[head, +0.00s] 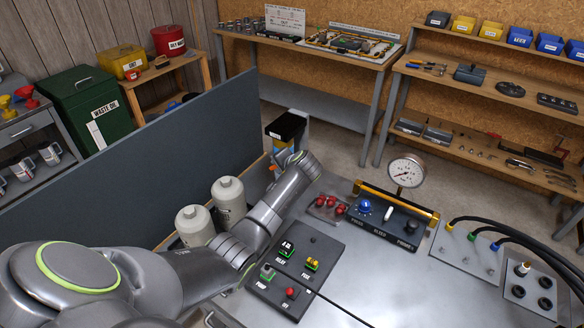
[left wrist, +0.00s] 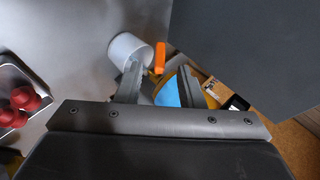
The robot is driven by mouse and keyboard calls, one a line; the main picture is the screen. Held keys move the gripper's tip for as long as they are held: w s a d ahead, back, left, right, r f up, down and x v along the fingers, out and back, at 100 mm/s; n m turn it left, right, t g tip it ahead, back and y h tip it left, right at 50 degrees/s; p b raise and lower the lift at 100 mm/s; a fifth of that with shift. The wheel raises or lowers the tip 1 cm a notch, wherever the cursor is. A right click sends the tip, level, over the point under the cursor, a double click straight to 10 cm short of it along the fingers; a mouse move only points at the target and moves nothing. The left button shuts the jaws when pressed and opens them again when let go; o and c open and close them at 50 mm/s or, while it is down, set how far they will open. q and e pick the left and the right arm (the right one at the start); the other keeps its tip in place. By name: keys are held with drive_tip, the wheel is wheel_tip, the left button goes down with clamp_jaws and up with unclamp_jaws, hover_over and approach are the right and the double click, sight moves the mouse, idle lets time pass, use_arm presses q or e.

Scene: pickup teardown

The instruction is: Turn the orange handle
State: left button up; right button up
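The orange handle (left wrist: 160,57) is a small upright bar beside a white cylinder (left wrist: 126,47) in the left wrist view. A small orange piece of it (head: 271,169) shows in the head view, left of my left arm's end. My left gripper (left wrist: 159,70) has its two fingers spread apart with nothing held between them. The handle lies between and just beyond the fingertips in the left wrist view; I see no clear contact. In the head view my wrist largely hides the gripper (head: 285,158) and the handle's surroundings. My right gripper is not in view.
A dark upright panel (head: 150,150) stands left of my arm. Two pale canisters (head: 228,200) stand beside the arm. The metal table holds a switch panel (head: 325,243), red knobs (head: 328,203), a gauge (head: 406,172) and hoses. A black-topped box (head: 287,126) stands behind.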

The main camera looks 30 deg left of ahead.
use_arm(q)
drive_tip(key=b+v, duration=0.1)
drive_tip(key=v, duration=0.9)
drive_tip(key=shift+b, duration=0.4)
idle(6.6)
